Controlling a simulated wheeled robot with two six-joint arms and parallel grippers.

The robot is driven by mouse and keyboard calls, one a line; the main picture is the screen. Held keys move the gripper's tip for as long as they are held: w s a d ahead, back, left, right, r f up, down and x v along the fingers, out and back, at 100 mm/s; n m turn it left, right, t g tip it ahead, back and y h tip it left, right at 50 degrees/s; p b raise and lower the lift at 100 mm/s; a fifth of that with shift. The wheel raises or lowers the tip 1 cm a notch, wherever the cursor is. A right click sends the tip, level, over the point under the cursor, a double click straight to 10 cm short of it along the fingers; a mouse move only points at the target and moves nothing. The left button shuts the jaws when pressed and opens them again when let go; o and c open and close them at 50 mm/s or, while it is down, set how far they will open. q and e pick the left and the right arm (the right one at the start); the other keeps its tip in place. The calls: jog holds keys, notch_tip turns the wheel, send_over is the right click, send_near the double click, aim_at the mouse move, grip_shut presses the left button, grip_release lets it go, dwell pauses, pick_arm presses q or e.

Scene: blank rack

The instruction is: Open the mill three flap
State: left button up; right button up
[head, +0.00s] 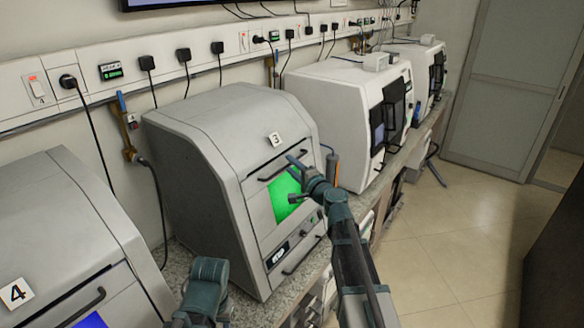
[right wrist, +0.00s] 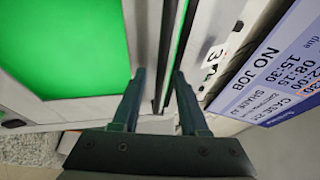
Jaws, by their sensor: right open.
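Mill three (head: 195,135) is a grey cabinet with a tag "3" (head: 275,139) on its front. Its flap (head: 258,205) has a green window (head: 283,196) and looks shut. A dark handle bar (head: 270,175) runs along the flap's top edge. My right gripper (head: 297,163) is at that handle and hides part of it. In the right wrist view its two fingers (right wrist: 158,74) are apart, and a dark bar lies in line with the gap between them. I cannot tell whether they touch it. Part of my left arm shows at the bottom of the head view; its fingers do not show.
Mill four (head: 55,225) stands on the left, tagged "4" (head: 15,292). White machines (head: 335,95) stand further right along the counter (head: 290,295). The tiled floor (head: 465,235) at right is clear.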

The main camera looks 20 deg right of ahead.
grip_shut()
dwell(1.4)
